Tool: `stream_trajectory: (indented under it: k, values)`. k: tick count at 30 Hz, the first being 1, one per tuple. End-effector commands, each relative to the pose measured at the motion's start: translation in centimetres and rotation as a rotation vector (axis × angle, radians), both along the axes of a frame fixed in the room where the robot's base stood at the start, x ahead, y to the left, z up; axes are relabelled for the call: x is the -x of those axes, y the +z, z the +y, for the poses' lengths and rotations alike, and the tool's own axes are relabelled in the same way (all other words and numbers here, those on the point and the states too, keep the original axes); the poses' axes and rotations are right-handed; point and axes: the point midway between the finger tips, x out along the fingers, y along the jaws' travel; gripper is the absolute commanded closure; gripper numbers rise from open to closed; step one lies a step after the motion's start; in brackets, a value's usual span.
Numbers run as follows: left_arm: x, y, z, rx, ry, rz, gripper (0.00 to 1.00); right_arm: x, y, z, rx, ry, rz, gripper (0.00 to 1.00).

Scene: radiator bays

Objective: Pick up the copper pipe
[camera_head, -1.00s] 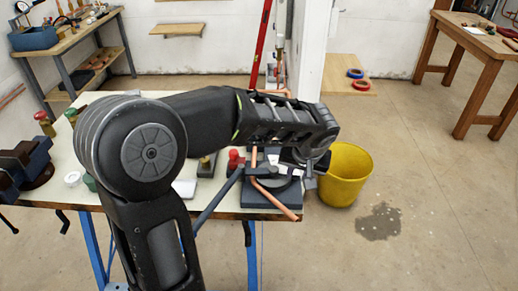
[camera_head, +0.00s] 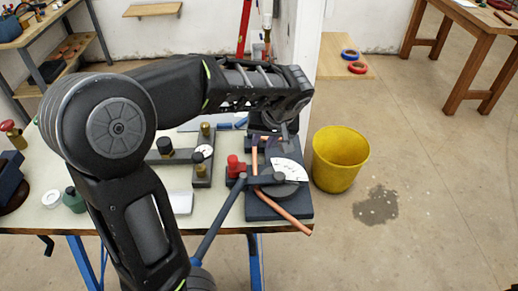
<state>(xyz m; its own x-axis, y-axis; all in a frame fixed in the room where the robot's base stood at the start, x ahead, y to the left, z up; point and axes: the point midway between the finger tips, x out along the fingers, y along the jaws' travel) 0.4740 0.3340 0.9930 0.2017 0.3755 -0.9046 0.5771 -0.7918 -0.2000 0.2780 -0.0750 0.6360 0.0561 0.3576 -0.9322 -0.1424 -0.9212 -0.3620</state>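The copper pipe (camera_head: 293,219) is bent and lies in a dark pipe bender (camera_head: 262,211) at the right end of the workbench. One leg runs towards the back and the other slants past the bench's front edge. My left arm reaches across from the left. My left gripper (camera_head: 275,143) points down over the back of the bender, close to the pipe's rear leg. Its fingers are small and dark against the bender, so I cannot tell its opening or any contact. My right gripper is not in view.
The bender's blue handle (camera_head: 218,217) slants to the front. A fitting with a red knob (camera_head: 236,167) and a gauge (camera_head: 203,153) stand left of it. A yellow bucket (camera_head: 340,160) stands on the floor to the right. A white wall post (camera_head: 300,50) rises behind.

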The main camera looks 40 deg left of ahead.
Motion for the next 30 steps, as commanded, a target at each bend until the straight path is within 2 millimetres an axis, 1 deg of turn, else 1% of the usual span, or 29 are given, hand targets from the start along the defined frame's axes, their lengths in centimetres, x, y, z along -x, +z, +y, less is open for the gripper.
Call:
stream_trajectory:
  k: [2,9,20,23,26,30]
  values:
    - [0.0,-0.3,0.2,-0.001,0.001,0.002,0.76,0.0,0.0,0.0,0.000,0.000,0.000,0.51]
    - [-0.5,-2.3,1.0,-0.001,0.001,0.002,0.76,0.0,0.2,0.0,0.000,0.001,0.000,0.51]
    - [-0.5,-2.7,1.2,-0.001,0.000,0.002,0.76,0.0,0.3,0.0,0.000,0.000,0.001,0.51]
    - [-0.6,-3.5,1.6,-0.002,0.001,0.005,0.76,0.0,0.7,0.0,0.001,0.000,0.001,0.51]
    - [-0.8,-4.9,2.2,-0.003,0.002,0.006,0.76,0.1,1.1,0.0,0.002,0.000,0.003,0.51]
    - [-1.3,-6.6,2.9,-0.001,0.002,0.003,0.76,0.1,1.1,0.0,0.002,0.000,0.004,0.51]
